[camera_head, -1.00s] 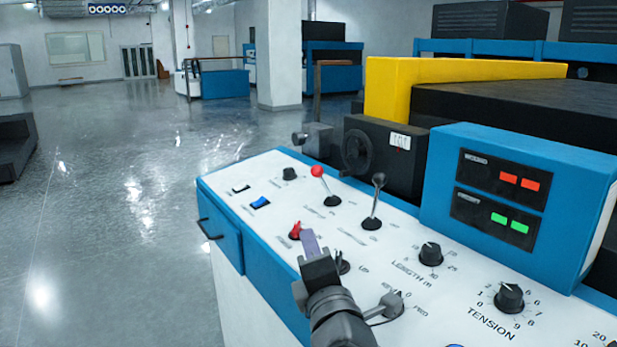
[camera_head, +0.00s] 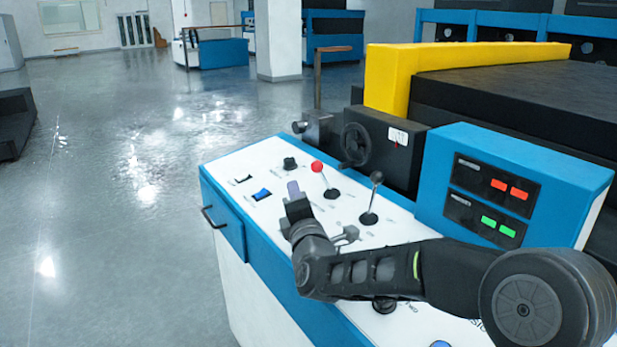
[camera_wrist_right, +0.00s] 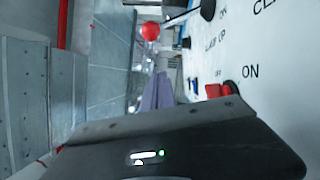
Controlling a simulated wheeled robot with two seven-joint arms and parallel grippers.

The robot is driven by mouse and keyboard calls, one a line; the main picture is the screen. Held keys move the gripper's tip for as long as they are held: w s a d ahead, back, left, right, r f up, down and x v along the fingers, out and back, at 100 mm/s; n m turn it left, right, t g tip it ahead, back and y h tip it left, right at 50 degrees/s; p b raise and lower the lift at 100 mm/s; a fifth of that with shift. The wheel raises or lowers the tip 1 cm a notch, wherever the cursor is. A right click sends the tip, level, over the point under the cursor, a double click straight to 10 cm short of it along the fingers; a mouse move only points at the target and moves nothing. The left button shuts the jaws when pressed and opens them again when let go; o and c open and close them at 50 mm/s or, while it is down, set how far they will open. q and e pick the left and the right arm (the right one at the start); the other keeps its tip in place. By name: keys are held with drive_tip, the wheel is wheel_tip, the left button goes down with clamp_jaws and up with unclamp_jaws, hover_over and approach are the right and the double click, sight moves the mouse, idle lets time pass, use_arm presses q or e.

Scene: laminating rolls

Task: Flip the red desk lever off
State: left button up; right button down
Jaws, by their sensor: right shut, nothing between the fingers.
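The lever with a red ball (camera_head: 317,167) stands upright, leaning a little, on the white control desk (camera_head: 262,160). Its red ball also shows beyond the fingers in the right wrist view (camera_wrist_right: 150,31). My right gripper (camera_head: 293,188) is shut and empty, just left of and nearer than this lever, apart from it. Its purple fingers also show in the right wrist view (camera_wrist_right: 158,92). A small red switch (camera_wrist_right: 222,88) beside the printed word ON sits right of the fingers in that view. In the head view my gripper and arm hide this switch. My left gripper is out of view.
A black-knobbed lever (camera_head: 376,178) stands right of the red-ball lever. A blue rocker switch (camera_head: 262,194) and a black knob (camera_head: 290,163) are near the desk's left edge. A blue display box (camera_head: 527,165) rises at the right. Open floor lies left.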

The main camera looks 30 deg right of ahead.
sight(313, 170)
drive_tip(key=shift+x, duration=1.1)
drive_tip(key=d, duration=0.2)
drive_tip(key=shift+d+r, duration=0.3)
drive_tip(key=shift+r, duration=0.1)
drive_tip(key=shift+d+r, duration=0.2)
drive_tip(key=shift+d, duration=0.35)
drive_tip(key=shift+s, duration=0.1)
drive_tip(key=shift+r, duration=0.1)
drive_tip(key=shift+d+r+m+g+p, duration=0.3)
drive_tip(key=shift+d+r+m+p, duration=0.45)
drive_tip(key=shift+p, duration=0.5)
drive_tip(key=d+m+p, duration=0.1)
drive_tip(key=d+r+m+g+p, duration=0.1)
drive_tip(key=d+m, duration=0.1)
drive_tip(key=w+d+r+m+p, duration=0.1)
drive_tip(key=d+m+p, duration=0.1)
drive_tip(key=shift+g+y, duration=0.3)
drive_tip(key=shift+g, duration=0.1)
